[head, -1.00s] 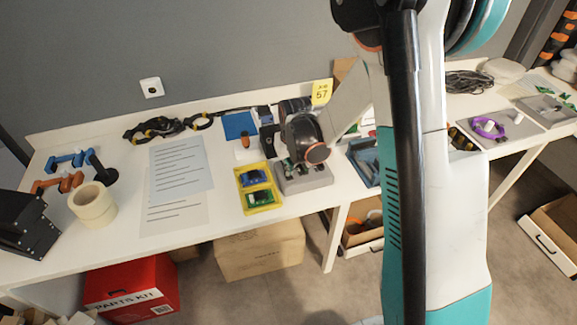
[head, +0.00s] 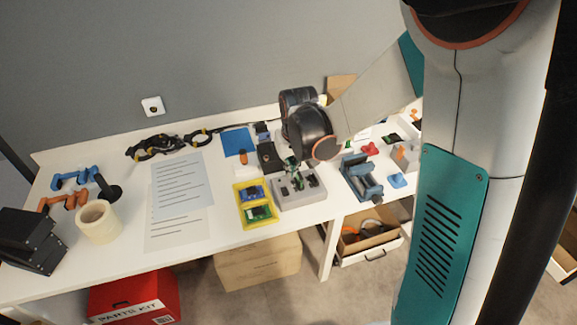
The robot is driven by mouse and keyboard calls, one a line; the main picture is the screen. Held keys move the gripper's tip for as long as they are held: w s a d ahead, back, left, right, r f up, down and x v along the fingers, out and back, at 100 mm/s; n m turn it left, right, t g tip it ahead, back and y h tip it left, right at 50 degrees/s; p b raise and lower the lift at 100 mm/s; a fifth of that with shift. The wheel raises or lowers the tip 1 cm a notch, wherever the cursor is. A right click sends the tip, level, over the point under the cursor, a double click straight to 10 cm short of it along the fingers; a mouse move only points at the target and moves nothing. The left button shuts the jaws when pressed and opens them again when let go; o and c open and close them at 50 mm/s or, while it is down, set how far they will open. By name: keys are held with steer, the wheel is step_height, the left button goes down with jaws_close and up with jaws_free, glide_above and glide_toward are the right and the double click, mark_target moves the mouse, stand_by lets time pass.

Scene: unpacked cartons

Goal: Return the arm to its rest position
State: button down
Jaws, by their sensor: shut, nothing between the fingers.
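My arm comes in from the upper right and reaches down to the left over the table. Its dark wrist hangs above a grey fixture (head: 312,196) with a green part in it. My gripper (head: 292,168) shows only as a small piece below the wrist, just over the fixture; it looks shut and empty. Its fingertips are mostly hidden, and I cannot tell whether they touch the fixture.
A yellow tray (head: 244,211) with a blue and a green board stands left of the fixture. A blue-grey vise (head: 360,178) stands to its right. The wall is behind.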

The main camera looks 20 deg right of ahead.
stand_by(0.4)
steer(key=s+r+t, duration=0.2)
steer(key=s+r, duration=0.6)
steer(key=s, duration=0.2)
steer(key=s+r+t, duration=0.2)
steer(key=s+r, duration=0.5)
steer(key=s, duration=0.3)
steer(key=shift+s+a+r, duration=0.15)
steer(key=shift+s+r, duration=0.2)
